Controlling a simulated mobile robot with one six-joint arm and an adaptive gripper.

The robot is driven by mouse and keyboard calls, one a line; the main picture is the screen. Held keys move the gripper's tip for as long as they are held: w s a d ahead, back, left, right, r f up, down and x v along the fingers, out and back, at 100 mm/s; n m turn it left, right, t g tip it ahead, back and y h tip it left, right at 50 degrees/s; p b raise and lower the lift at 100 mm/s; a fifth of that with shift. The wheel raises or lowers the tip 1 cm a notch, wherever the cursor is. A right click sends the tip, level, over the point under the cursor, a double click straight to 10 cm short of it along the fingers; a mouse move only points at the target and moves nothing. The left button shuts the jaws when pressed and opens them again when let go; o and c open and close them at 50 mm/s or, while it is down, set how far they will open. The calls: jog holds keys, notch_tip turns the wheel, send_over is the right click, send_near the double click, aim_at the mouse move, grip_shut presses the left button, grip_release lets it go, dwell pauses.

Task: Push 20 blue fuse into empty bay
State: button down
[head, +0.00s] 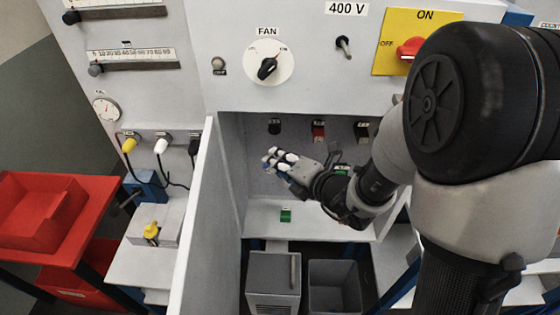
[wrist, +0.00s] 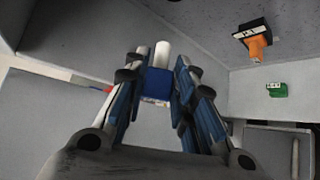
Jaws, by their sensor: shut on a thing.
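My gripper (head: 275,160) is inside the open compartment of the grey cabinet, at its left part, below a row of fuse bays. In the wrist view its fingers (wrist: 160,80) are shut on a blue fuse (wrist: 157,84), with a white cylindrical part (wrist: 162,54) beyond it. The fuse is mostly hidden by the fingers in the head view. On the back wall are a dark bay (head: 274,127), a bay with a red piece (head: 318,131) and another dark bay (head: 362,131). I cannot tell which bay is empty; the fuse appears apart from them.
A green block (head: 286,215) lies on the compartment's shelf; it also shows in the wrist view (wrist: 277,90). An orange piece (wrist: 257,43) sits in a black holder. The left partition (head: 195,215) stands close to the gripper. Grey bins (head: 335,270) stand below.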

jog(key=w+p, duration=0.1)
jog(key=w, duration=0.5)
jog(key=shift+w+d, duration=0.15)
jog(key=shift+w, duration=0.05)
jog(key=shift+w, duration=0.1)
dwell(0.5)
jog(key=shift+w+p, duration=0.3)
jog(key=shift+w, duration=0.7)
jog(key=shift+w+d+p, duration=0.1)
jog(key=shift+w+p, duration=0.25)
jog(key=shift+w, duration=1.05)
jog(key=shift+w+r, duration=0.1)
jog(key=shift+w, duration=0.05)
jog(key=c, duration=1.2)
grip_release()
jog(key=shift+w, duration=0.1)
jog(key=shift+c, duration=0.2)
